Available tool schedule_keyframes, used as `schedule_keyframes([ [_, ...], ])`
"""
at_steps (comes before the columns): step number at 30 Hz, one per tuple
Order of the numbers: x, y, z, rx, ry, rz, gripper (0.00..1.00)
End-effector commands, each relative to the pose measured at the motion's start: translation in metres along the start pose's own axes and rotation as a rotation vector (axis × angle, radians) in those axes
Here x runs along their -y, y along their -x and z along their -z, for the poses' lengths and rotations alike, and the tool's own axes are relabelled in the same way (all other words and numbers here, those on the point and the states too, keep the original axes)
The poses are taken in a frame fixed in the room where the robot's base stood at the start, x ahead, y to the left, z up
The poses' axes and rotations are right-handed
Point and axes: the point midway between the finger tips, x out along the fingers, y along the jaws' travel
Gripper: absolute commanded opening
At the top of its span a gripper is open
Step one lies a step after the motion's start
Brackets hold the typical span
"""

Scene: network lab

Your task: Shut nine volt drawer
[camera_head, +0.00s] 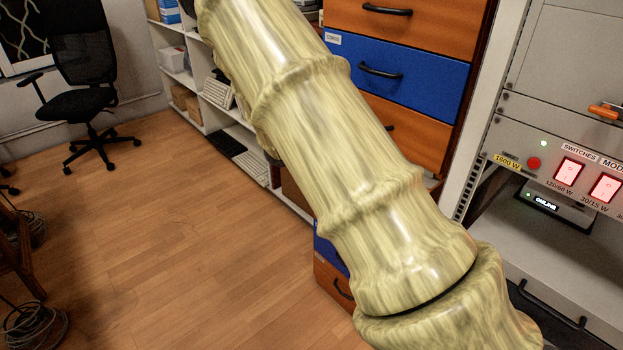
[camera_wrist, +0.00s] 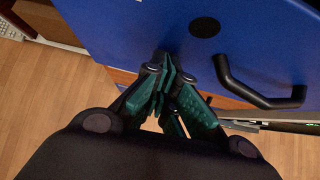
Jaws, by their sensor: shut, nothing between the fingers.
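A blue drawer front (camera_wrist: 130,30) with a black bar handle (camera_wrist: 255,90) and a dark round spot fills the upper part of the wrist view. My gripper (camera_wrist: 168,78) has green fingers brought together with nothing between them. Its tips are at the lower edge of this front, left of the handle; contact cannot be told. In the head view, the cabinet has an upper blue drawer (camera_head: 420,70) that looks flush and a lower blue drawer (camera_head: 326,250) mostly hidden by my arm. No nine volt label is readable, and my gripper is hidden there.
Orange drawers (camera_head: 425,22) lie between the blue ones. A rack with lit red switches (camera_head: 568,172) stands close at the right. White shelves (camera_head: 215,100) line the wall to the left. An office chair (camera_head: 85,75) stands far left; the wooden floor (camera_head: 180,230) between is clear.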

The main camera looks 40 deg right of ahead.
Motion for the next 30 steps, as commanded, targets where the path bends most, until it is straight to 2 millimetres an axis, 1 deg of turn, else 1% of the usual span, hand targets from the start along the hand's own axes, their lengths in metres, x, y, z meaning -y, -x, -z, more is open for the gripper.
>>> schedule_keyframes([
  [7, -0.001, -0.01, -0.01, 0.0, 0.0, -0.001, 0.0],
  [20, 0.001, -0.013, -0.016, 0.004, -0.004, 0.002, 0.0],
  [26, 0.001, -0.006, -0.011, 0.006, -0.003, 0.002, 0.0],
  [30, 0.0, 0.009, 0.003, 0.003, 0.002, 0.0, 0.0],
])
